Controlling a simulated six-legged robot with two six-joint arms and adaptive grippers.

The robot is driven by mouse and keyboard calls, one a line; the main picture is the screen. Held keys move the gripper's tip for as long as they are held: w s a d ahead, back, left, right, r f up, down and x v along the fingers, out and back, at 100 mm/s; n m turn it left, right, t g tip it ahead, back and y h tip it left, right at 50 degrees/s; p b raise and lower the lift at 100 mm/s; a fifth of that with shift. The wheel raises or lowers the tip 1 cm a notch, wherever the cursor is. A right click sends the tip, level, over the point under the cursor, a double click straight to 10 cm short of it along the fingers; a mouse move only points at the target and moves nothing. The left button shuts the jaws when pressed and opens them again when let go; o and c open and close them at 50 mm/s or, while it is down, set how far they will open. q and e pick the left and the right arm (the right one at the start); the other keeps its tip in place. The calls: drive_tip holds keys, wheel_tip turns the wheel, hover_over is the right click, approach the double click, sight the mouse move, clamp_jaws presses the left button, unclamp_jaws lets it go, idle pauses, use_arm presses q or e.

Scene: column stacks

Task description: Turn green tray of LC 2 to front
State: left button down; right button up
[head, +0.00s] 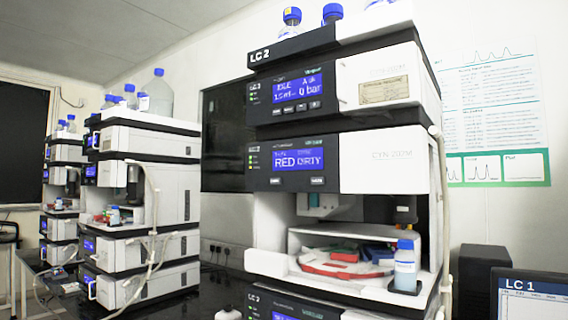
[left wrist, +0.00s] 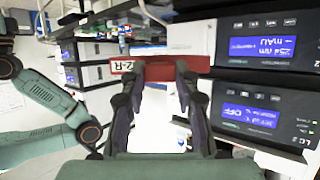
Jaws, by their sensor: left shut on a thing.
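The LC 2 stack (head: 345,160) stands at the centre right of the head view. Its open sampler bay holds a white and red round carousel (head: 345,270). A red block (head: 343,256) and a blue block (head: 378,250) sit on it. Green shows only as a thin strip near the red block, too small to read clearly. In the left wrist view my left gripper (left wrist: 159,72) is shut on a red tray (left wrist: 190,67) with a white label ending in "2-R". Neither gripper shows in the head view, and my right gripper is out of sight.
A blue-capped bottle (head: 405,265) stands at the bay's front right edge. The LC 2 screen (head: 297,157) reads like "RED DIRTY". Other stacks (head: 140,200) stand at left. A monitor marked LC 1 (head: 530,295) is at lower right. Pale tubing hangs beside the stacks.

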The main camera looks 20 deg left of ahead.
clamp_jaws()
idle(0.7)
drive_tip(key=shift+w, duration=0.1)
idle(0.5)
